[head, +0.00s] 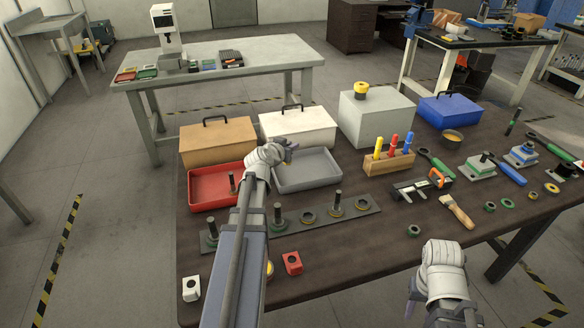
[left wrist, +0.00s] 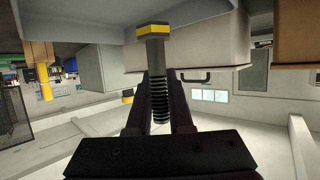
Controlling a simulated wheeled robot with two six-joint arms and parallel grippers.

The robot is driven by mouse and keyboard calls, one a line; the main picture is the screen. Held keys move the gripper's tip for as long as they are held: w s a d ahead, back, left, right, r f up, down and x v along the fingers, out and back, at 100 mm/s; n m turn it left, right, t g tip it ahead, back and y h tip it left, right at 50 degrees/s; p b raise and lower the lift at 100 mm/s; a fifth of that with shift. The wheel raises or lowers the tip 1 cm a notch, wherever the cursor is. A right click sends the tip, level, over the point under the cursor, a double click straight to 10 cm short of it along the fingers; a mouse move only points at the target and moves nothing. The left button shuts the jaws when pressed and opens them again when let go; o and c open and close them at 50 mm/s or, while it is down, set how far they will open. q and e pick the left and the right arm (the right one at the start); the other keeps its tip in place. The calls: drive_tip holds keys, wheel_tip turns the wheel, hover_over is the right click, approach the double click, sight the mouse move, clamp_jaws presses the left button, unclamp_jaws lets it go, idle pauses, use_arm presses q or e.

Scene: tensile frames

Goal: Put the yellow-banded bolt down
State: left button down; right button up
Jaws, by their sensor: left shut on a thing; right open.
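My right gripper (head: 437,308) is open and empty at the bench's front edge.
A rack (head: 365,206) with several upright bolts and rings crosses the bench in front of the trays. A tan toolbox (head: 217,143), a white toolbox (head: 310,128) and a grey box (head: 377,117) stand behind. A screwdriver block (head: 388,163) is right of the grey tray.

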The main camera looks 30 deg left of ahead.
use_arm(q)
drive_tip(key=shift+f+b, duration=2.05)
drive_tip(key=shift+f, duration=0.6)
drive_tip(key=shift+f, duration=0.2)
drive_tip(key=c, duration=0.8)
unclamp_jaws()
drive_tip(key=shift+r, duration=0.1)
